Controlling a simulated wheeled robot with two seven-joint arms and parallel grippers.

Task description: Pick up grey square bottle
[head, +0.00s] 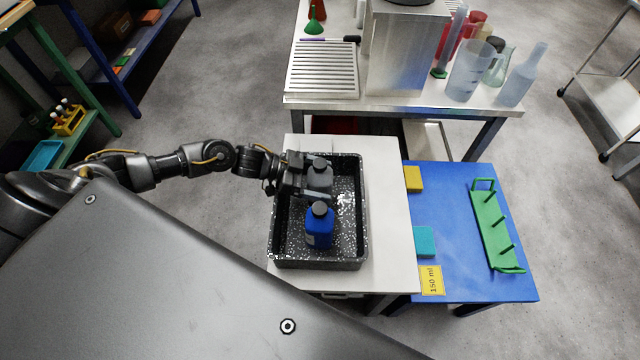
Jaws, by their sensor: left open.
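The grey square bottle (319,177) with a dark cap stands in the speckled black tray (318,264), toward its far part. A blue bottle (320,228) with a black cap stands nearer in the same tray. My left gripper (308,180) reaches in from the left at the grey bottle, with its jaws open around or right beside it. The fingers partly hide the bottle, so contact cannot be told. My right gripper is not in view.
The tray rests on a white table (390,225). A blue table (455,240) to the right carries a green rack (494,228), a yellow block (413,179), a teal block (424,242) and a "150 ml" card (431,280). A bench with glassware stands behind.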

